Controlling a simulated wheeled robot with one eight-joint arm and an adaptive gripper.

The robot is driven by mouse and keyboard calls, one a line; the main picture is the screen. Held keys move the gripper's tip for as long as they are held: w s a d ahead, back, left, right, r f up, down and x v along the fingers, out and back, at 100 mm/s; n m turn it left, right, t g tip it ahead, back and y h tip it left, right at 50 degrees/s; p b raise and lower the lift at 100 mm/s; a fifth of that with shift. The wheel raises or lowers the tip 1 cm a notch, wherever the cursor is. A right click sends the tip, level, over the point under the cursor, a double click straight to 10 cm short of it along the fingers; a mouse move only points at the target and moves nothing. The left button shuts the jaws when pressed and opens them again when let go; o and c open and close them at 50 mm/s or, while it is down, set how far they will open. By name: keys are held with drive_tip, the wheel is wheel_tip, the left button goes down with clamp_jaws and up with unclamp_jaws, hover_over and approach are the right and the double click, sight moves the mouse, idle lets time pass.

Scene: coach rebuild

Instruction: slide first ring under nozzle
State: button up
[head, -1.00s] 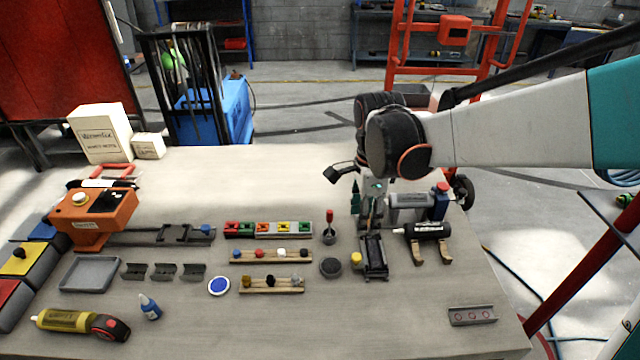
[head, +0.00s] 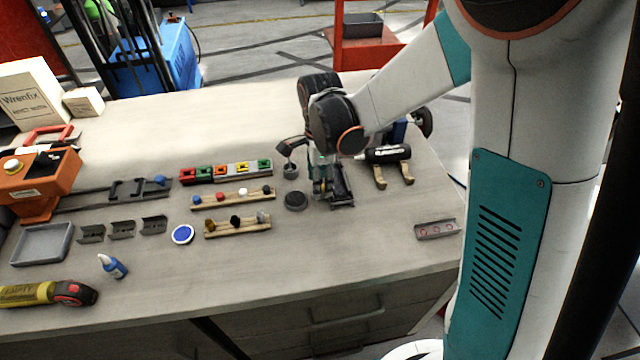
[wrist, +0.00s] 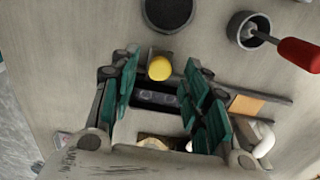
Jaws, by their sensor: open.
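My gripper (wrist: 160,62) is open in the wrist view. Its teal-padded fingers stand on either side of a yellow knob (wrist: 159,68) and a dark slide (wrist: 155,98) with faint ring shapes on it. I cannot tell whether the fingers touch the knob. In the head view the black slide fixture (head: 341,190) stands near the right of the bench, with my gripper (head: 320,185) down beside it. My wrist covers part of the fixture, and I cannot make out the nozzle clearly.
A dark round puck (head: 295,200) and a grey cup (head: 291,171) stand left of the fixture. A black cartridge (head: 388,154) on wooden cradles is to its right. A grey channel with red circles (head: 437,230) lies near the right edge.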

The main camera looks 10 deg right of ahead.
drive_tip(key=shift+f, duration=0.55)
clamp_jaws()
drive_tip(key=w, duration=1)
drive_tip(key=shift+w+b, duration=0.3)
drive_tip(key=shift+b, duration=0.05)
unclamp_jaws()
drive_tip(key=shift+r, duration=0.1)
